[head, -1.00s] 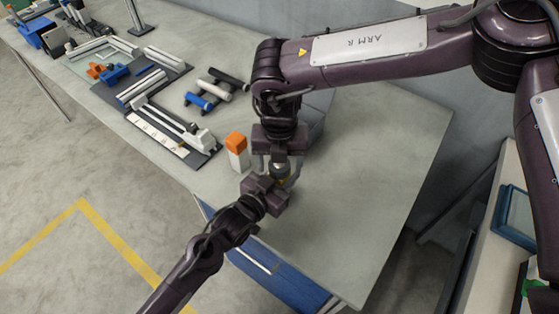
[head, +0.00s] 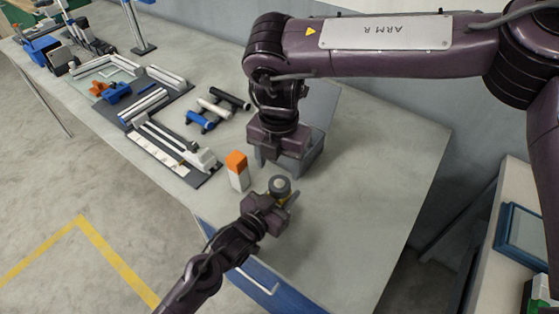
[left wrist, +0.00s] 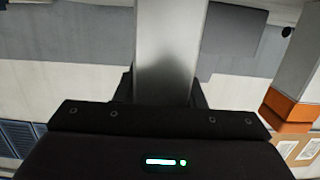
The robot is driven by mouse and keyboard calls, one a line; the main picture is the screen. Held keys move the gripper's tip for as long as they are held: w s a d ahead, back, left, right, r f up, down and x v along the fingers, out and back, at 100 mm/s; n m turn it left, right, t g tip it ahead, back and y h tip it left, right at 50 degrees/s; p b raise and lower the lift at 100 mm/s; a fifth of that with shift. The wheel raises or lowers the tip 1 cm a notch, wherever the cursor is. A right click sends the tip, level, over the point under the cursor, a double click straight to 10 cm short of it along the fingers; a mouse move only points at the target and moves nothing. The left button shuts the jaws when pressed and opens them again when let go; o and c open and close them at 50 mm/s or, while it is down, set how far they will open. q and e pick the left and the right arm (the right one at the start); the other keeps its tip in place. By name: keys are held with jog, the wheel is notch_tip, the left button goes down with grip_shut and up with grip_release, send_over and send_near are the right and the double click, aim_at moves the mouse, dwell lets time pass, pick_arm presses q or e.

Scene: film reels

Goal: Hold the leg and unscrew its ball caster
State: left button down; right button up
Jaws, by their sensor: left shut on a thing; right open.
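My left gripper (head: 272,206) is shut on the metal leg, a plain grey bar (left wrist: 168,55) that rises from between the jaws in the left wrist view. In the head view the ball caster (head: 280,185), a round grey piece with a lighter centre, sits at the leg's upper end, above the left jaws. A little yellow shows just below it. My right gripper (head: 279,164) is open, behind and above the caster and apart from it. Its fingertips are partly hard to make out against the grey bin.
A grey open bin (head: 318,108) stands behind the right gripper. A white block with an orange top (head: 237,170) stands left of the leg. Trays with rails and blue, white and black rollers (head: 214,107) lie farther left. The table's right part is clear.

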aim_at(280, 183)
jog(key=shift+d+r+m, duration=0.1)
jog(key=shift+r+m, duration=0.4)
jog(key=shift+m, duration=0.5)
jog(key=shift+f, duration=0.25)
notch_tip(280, 183, down, 7)
jog(key=shift+f, duration=0.15)
jog(key=shift+c, duration=0.4)
jog(key=c, duration=0.9)
jog(key=n, duration=0.6)
jog(key=o, duration=1.1)
